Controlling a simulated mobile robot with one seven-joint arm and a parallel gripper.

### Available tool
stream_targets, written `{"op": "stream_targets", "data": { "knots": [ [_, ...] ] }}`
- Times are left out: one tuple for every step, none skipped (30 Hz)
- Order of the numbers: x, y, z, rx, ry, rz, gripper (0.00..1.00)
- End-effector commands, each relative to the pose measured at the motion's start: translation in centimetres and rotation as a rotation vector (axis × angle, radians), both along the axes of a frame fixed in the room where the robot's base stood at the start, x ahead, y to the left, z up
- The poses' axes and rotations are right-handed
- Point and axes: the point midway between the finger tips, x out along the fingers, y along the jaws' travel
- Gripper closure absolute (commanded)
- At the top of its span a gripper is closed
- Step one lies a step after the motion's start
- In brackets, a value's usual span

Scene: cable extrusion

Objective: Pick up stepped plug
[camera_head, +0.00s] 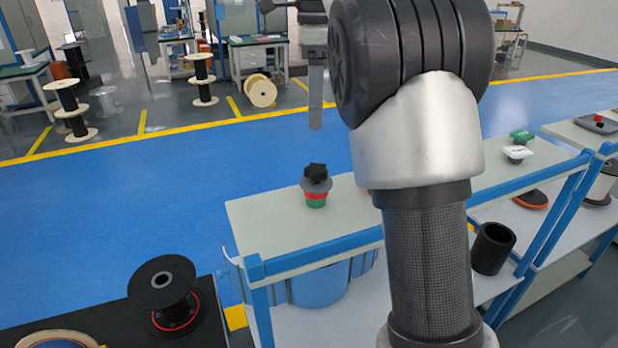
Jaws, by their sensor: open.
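A stepped, round plug-like piece (316,187) stands upright on the near end of the pale shelf top. It has a black star-shaped knob, a grey flange, a red band and a green base. I take it for the stepped plug. My gripper (316,124) hangs above it, pointing down and apart from it, with a clear gap. One long grey finger shows; the other cannot be made out. Nothing is seen held. My thick arm covers the middle of the shelf top and part of the gripper's mount.
The blue-framed shelf (270,223) extends right behind my arm. On it are a white-topped piece (517,152) and a green piece (521,136). A black hollow cylinder (492,249) is on the lower shelf. A black spool (163,285) stands at lower left. The blue floor beyond is clear.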

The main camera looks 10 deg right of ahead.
Motion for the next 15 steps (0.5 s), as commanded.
{"op": "stream_targets", "data": {
  "knots": [
    [0.0, 0.0, -0.8, 0.0, 0.004, -0.007, 0.33],
    [0.0, 0.0, -1.3, -0.001, 0.005, -0.008, 0.33],
    [0.0, 0.0, -2.1, 0.0, 0.005, -0.009, 0.33],
    [-0.1, 0.0, -2.7, 0.0, 0.005, -0.008, 0.33],
    [-0.1, 0.0, -3.3, 0.0, 0.006, -0.008, 0.33],
    [-0.1, 0.0, -4.3, 0.0, 0.006, -0.007, 0.33],
    [-0.1, 0.0, -4.9, 0.0, 0.005, -0.007, 0.33],
    [-0.1, 0.0, -5.6, 0.0, 0.006, -0.006, 0.33],
    [-0.1, 0.0, -6.4, 0.0, 0.006, -0.006, 0.33],
    [-0.1, 0.0, -7.1, 0.0, 0.005, -0.006, 0.33],
    [-0.1, 0.0, -7.7, 0.0, 0.005, -0.006, 0.33],
    [-0.1, 0.0, -8.5, -0.001, 0.005, -0.006, 0.33],
    [-0.1, 0.0, -9.1, -0.001, 0.004, -0.006, 0.33],
    [-0.1, 0.0, -9.6, -0.001, 0.004, -0.006, 0.33],
    [-0.1, 0.0, -10.2, -0.001, 0.003, -0.006, 0.33]
  ]
}}
